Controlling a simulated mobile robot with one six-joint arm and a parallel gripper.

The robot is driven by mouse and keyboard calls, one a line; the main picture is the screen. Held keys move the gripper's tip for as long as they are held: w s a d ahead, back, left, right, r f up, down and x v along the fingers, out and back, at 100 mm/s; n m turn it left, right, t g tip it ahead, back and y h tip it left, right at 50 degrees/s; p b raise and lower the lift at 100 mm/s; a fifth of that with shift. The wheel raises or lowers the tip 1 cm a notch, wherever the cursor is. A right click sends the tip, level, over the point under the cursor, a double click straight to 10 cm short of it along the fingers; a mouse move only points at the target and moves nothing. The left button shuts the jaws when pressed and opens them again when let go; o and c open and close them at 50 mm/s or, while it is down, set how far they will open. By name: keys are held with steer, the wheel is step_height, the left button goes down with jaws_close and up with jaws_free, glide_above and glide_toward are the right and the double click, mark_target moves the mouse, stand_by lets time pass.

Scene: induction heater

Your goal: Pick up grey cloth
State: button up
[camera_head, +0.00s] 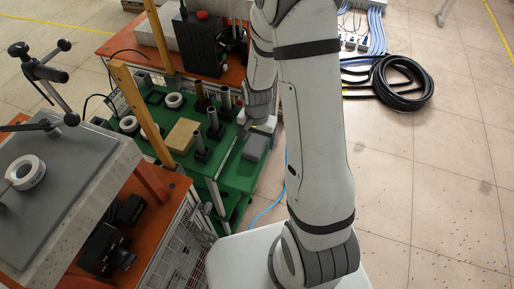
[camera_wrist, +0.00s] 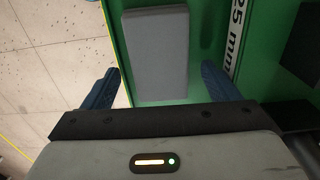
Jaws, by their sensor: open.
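The grey cloth (camera_wrist: 155,50) is a flat, folded rectangle lying on the green table top near its edge. It also shows in the head view (camera_head: 256,147), at the right edge of the green table. My gripper (camera_wrist: 160,70) is open, with one blue finger to the left of the cloth and one to the right in the wrist view. The fingers appear apart from the cloth; their exact height above it cannot be told. In the head view my arm partly hides the gripper.
The green table (camera_head: 235,172) also holds a tan block (camera_head: 183,136), several dark upright posts and white rings. A black device (camera_head: 200,45) stands on an orange surface behind. A coiled black hose (camera_head: 403,83) lies on the floor at right. Open floor lies right of the table.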

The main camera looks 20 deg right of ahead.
mark_target(257, 141)
steer(key=shift+r, duration=0.1)
steer(key=shift+c, duration=0.5)
steer(key=c, duration=1)
step_height(257, 141, up, 10)
steer(key=o, duration=0.4)
steer(key=shift+c, duration=1.4)
